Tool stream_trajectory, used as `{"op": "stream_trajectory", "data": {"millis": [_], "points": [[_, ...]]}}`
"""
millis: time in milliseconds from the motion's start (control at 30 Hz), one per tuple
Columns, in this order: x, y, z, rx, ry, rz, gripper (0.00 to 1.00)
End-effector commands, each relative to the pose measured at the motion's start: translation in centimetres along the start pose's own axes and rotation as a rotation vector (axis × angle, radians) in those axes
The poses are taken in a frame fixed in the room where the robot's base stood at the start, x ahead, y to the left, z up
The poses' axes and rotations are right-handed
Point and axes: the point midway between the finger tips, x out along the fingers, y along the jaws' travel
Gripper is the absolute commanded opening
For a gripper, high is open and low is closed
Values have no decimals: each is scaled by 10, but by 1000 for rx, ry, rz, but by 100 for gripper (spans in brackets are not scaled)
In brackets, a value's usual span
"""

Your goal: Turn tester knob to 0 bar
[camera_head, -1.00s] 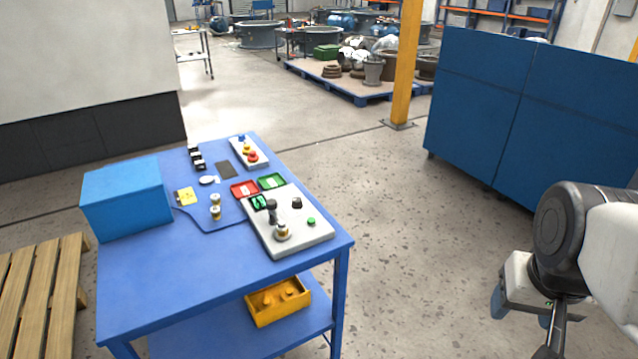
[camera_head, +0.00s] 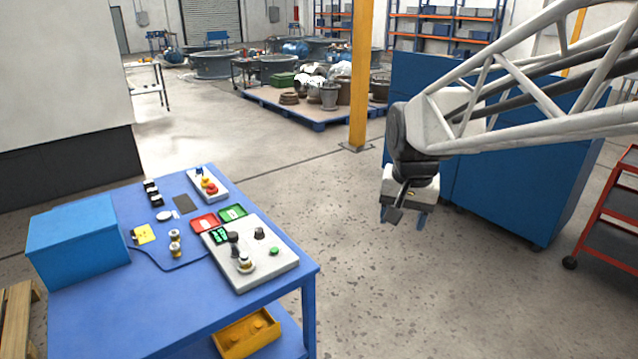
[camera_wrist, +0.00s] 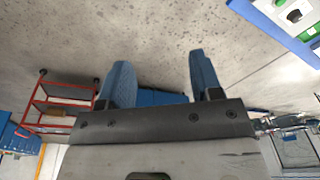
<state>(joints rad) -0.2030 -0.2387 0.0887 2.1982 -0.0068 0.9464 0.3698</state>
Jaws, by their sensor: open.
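The tester is a pale grey box (camera_head: 273,273) on the front right of the blue table. It has a small lit green display (camera_head: 219,236), a dark knob (camera_head: 259,232), a green button (camera_head: 274,251) and a brass-and-silver fitting (camera_head: 245,263) on its top. A dark-topped upright part (camera_head: 233,241) stands beside the fitting. I cannot read the display. My gripper (camera_head: 403,219) hangs over open floor to the right of the table, apart from the tester. In the wrist view its two blue fingers (camera_wrist: 159,85) stand apart with nothing between them. A corner of the table shows at upper right there.
The blue table (camera_head: 155,318) also holds a blue box (camera_head: 78,241), red (camera_head: 204,223) and green (camera_head: 232,213) trays, brass valves (camera_head: 175,243) and a button panel (camera_head: 208,184). A yellow pillar (camera_head: 361,80), blue cabinet (camera_head: 510,200) and red cart (camera_head: 612,210) stand beyond. Floor between is clear.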

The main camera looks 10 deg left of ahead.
Motion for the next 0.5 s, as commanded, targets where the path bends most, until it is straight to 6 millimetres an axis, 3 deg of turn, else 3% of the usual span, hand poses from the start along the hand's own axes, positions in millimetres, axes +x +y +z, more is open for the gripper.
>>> {"op": "stream_trajectory", "data": {"millis": [500], "points": [[41,-109,-82,73,-48,6,59]]}}
